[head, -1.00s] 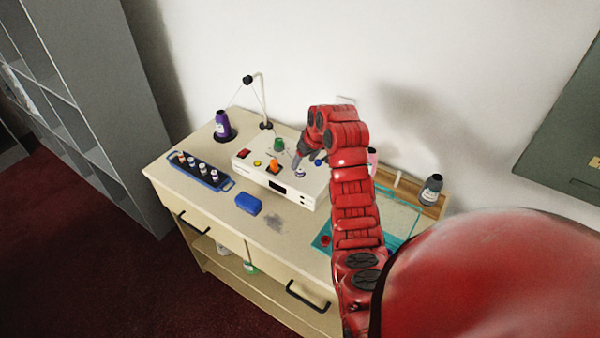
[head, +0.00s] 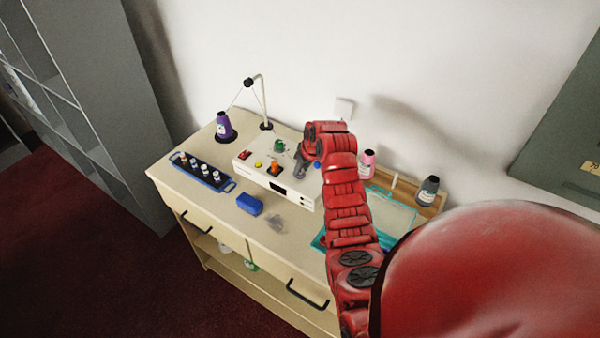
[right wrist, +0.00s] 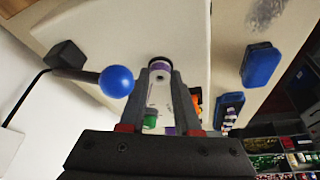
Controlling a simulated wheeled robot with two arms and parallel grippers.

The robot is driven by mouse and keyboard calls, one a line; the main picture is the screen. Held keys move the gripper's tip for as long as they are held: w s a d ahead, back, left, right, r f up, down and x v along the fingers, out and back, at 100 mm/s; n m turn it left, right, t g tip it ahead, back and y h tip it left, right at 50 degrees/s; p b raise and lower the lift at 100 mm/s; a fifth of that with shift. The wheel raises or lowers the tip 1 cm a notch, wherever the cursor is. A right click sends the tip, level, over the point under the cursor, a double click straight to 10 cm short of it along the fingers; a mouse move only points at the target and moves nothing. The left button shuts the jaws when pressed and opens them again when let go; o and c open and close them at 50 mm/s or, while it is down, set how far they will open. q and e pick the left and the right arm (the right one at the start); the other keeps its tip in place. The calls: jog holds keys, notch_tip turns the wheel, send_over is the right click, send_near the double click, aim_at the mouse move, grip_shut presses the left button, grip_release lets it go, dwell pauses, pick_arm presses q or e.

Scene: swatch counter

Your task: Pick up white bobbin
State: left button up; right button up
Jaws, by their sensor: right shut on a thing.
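My right gripper (head: 301,171) is over the front right part of the cream winder box (head: 287,190) on the counter. In the right wrist view, my right gripper (right wrist: 160,76) is shut on the white bobbin (right wrist: 159,66), which has a purple band and sits between the fingertips. In the head view the fingers largely hide the bobbin, and I cannot tell whether it still touches the box. My left gripper is not in view.
A blue ball knob (right wrist: 116,81) is close beside the fingers. Green (head: 279,146) and orange (head: 273,168) parts stand on the box.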

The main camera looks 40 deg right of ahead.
grip_shut()
